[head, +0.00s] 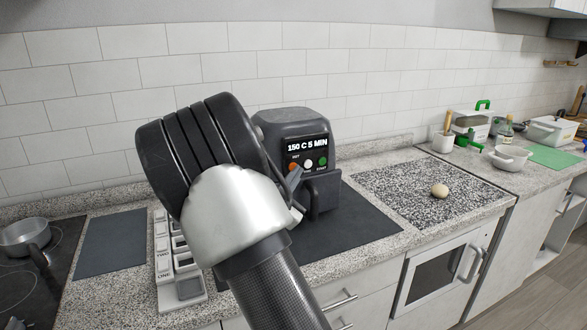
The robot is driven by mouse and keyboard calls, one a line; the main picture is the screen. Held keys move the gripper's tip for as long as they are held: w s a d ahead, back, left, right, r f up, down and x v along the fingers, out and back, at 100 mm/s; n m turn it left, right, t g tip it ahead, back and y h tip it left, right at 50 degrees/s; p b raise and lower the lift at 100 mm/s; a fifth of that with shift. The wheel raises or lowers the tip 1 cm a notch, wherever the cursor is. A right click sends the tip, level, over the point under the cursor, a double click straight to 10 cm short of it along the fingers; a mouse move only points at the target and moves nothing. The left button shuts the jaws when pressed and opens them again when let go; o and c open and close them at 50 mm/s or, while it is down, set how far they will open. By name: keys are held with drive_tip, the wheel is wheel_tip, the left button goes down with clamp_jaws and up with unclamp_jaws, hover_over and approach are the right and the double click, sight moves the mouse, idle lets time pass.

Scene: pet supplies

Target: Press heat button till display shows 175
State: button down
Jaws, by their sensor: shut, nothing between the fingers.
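The dark grey air-fryer-like appliance (290,118) stands on a dark mat against the tiled wall. Its lit display (308,144) reads "150 C 5 MIN". Below the display are an orange-red button (294,167) at the left, a white button (308,164) in the middle and a green button (322,162) at the right. The small label over the orange-red button is hard to read. My gripper (296,174) is shut and empty, its tip close to the orange-red button. I cannot tell whether it touches. My wrist hides the appliance's left side and part of its lower front.
A white rack with labelled slots (196,303) stands left of my arm, near a pot (24,238) on the hob. A round beige ball (439,190) lies on the speckled counter to the right.

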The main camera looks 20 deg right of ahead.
drive_tip(key=shift+w, duration=0.4)
idle(0.4)
drive_tip(key=shift+s, duration=0.85)
drive_tip(key=shift+s, duration=0.1)
drive_tip(key=s, duration=0.4)
drive_tip(key=shift+s+d+b, duration=0.1)
drive_tip(key=shift+s+b, duration=0.25)
drive_tip(key=shift+s, duration=0.05)
idle(0.6)
